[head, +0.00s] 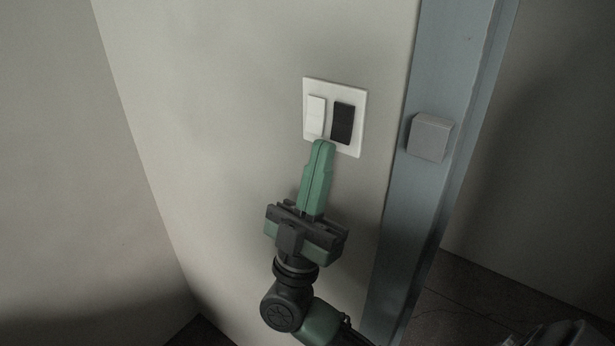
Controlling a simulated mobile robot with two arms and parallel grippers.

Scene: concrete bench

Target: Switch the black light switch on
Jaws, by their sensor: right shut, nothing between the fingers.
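The black light switch (343,123) is the right rocker on a white wall plate (362,110). A white switch (315,114) sits to its left on the same plate. My right gripper (322,146) is shut and empty, with its green fingers together. Its tips appear at the lower edge of the plate, just below and between the two switches. I cannot tell whether the tips touch the plate. The black switch is largely uncovered; which way it is tipped is hard to tell.
A blue-grey door frame (430,190) stands to the right of the plate, with a grey block (430,137) on it. The light wall (230,90) around the plate is bare. A dark floor shows at the lower right.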

